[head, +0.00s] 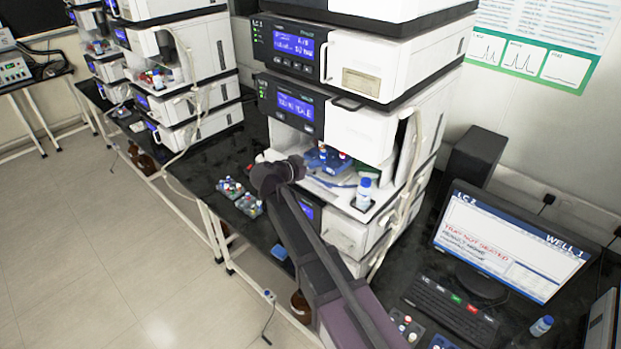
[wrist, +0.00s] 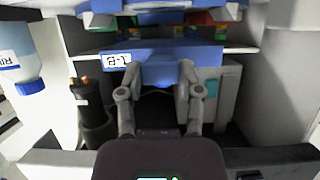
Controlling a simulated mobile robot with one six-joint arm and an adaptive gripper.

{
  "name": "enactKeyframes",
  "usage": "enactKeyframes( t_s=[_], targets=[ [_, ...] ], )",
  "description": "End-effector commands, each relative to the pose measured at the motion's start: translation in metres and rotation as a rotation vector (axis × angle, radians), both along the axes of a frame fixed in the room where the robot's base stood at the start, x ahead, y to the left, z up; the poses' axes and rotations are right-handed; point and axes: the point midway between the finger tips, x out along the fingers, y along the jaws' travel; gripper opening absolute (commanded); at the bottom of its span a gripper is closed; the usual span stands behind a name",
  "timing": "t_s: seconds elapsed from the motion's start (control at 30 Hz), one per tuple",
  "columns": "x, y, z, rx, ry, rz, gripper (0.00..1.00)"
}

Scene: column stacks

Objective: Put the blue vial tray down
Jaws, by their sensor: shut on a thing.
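The blue vial tray (head: 328,160) holds vials with red and white caps. It is inside the open bay of the middle instrument stack. In the wrist view the tray's blue front (wrist: 165,67) with a white label lies between my fingers. My gripper (wrist: 157,82) is shut on this front part; it also shows in the head view (head: 303,167), reaching into the bay from the left. The tray's underside and rear are hidden, so I cannot tell whether it touches the bay floor. The monitor (head: 510,240) shows red text that reads "TRAY NOT SEATED".
A bottle with a blue cap (head: 364,194) stands at the bay's right front; it also shows in the wrist view (wrist: 28,75). Two other vial trays, one behind (head: 231,188) and one nearer (head: 249,206), sit on the black bench left of my arm. Bay walls are close on both sides.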

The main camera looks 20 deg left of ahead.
Motion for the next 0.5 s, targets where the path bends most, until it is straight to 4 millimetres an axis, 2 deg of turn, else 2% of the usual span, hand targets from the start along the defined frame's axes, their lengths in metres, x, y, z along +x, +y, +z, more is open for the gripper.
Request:
enactKeyframes(
  t_s=[0.17, 0.5],
  targets=[
    [0.000, 0.000, -0.006, 0.000, -0.001, 0.000, 0.00],
    [-0.001, 0.001, -0.032, 0.000, -0.001, 0.001, 0.00]
  ],
)
